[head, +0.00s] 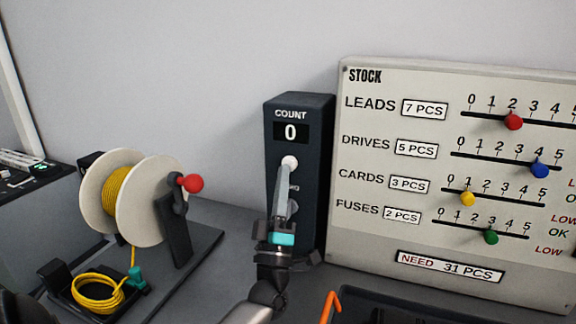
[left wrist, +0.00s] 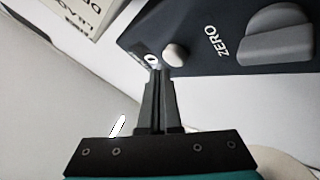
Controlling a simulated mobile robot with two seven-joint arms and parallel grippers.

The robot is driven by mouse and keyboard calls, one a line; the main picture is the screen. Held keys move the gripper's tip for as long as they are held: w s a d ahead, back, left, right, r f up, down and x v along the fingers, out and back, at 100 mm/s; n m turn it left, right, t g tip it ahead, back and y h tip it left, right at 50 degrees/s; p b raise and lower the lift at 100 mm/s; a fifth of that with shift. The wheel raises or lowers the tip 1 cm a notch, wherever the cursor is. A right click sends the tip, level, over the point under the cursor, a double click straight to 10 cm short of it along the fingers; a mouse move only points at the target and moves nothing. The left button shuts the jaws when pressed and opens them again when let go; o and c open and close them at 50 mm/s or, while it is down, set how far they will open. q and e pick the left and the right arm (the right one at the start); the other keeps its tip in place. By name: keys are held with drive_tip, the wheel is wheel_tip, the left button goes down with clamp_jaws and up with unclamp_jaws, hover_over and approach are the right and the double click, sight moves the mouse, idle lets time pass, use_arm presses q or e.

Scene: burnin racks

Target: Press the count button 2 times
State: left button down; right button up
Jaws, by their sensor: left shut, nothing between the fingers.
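The dark count box (head: 311,205) stands upright against the wall, with its display (head: 291,132) reading 0. The white round count button (head: 289,161) is below the display; it also shows in the left wrist view (left wrist: 175,54). My left gripper (head: 287,171) is shut and empty, its fingers pointing up at the button from below in the head view. In the left wrist view its fingertips (left wrist: 158,72) are close beside the button; I cannot tell whether they touch. The fingers hide part of the box front. My right gripper is not in view.
A grey ZERO knob (left wrist: 275,35) is on the same box. A cream stock board (head: 420,245) with coloured sliders stands just right of it. A cable reel (head: 150,205) with a red-knobbed crank is at left. A dark tray with an orange item (head: 330,305) is at the bottom.

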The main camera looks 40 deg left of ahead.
use_arm(q)
drive_tip(key=shift+w, duration=0.1)
drive_tip(key=shift+w+a, duration=0.15)
drive_tip(key=shift+w, duration=0.2)
drive_tip(key=shift+w+a, duration=0.15)
drive_tip(key=shift+w, duration=0.3)
idle(0.8)
drive_tip(key=shift+s, duration=0.15)
drive_tip(key=shift+s+d, duration=0.3)
drive_tip(key=shift+s, duration=0.45)
drive_tip(key=s, duration=0.1)
drive_tip(key=s+d+p, duration=0.1)
drive_tip(key=s, duration=0.1)
drive_tip(key=s+p, duration=0.1)
drive_tip(key=shift+s+d, duration=0.25)
drive_tip(key=shift+s, duration=0.1)
